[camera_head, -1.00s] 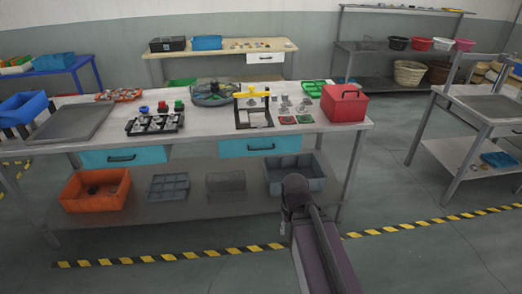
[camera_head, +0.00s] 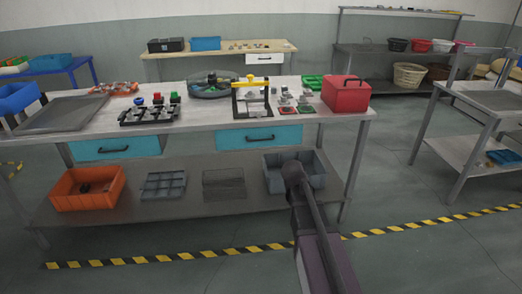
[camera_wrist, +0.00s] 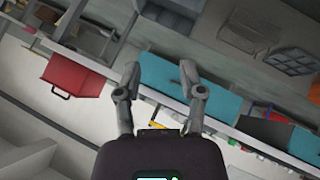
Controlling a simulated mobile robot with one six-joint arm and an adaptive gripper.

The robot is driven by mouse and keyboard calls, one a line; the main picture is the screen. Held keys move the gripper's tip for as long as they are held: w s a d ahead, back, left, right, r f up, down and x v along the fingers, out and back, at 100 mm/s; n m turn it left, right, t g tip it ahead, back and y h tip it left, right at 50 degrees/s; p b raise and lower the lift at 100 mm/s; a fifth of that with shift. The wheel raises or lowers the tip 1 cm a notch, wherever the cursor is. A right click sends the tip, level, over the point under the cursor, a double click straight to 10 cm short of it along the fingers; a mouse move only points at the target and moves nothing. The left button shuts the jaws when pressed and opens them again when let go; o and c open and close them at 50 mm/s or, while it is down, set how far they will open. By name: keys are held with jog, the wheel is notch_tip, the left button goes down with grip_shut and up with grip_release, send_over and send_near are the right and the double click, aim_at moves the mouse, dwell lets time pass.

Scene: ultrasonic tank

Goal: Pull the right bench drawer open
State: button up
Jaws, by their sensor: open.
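The right bench drawer (camera_head: 258,137) has a teal front with a dark bar handle and sits under the bench top, looking shut. In the tilted wrist view, the teal front (camera_wrist: 213,97) lies beyond my gripper (camera_wrist: 160,68). My gripper's two fingers are spread apart with nothing between them. The fingers appear apart from the drawer, but the exact gap is hard to judge. In the head view my arm reaches toward the bench below this drawer, and the fingers cannot be made out.
The left teal drawer (camera_head: 116,147) also looks shut. The bench top holds a red box (camera_head: 346,96), a yellow-topped frame (camera_head: 250,84) and small parts. Bins, including a grey one (camera_head: 309,180), stand on the lower shelf. The floor before the bench is clear, with a striped line.

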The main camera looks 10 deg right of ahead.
jog(key=w+d+f+n+t+b, duration=0.25)
jog(key=w+t+b, duration=0.3)
jog(key=w, duration=0.55)
jog(key=w+a+f+n+t+y+b, duration=0.2)
jog(key=w+a+f+n+y+b, duration=0.1)
jog(key=w+n+y+b, duration=0.3)
jog(key=w+a+f+n+t+y+b, duration=0.3)
jog(key=w+n+y+b, duration=0.3)
jog(key=w+n+b, duration=0.3)
jog(key=n+b, duration=0.3)
jog(key=shift+w+a, duration=0.4)
jog(key=p+x, duration=0.2)
jog(key=x, duration=1.1)
jog(key=shift+w+a, duration=0.15)
jog(key=shift+w, duration=0.25)
grip_shut()
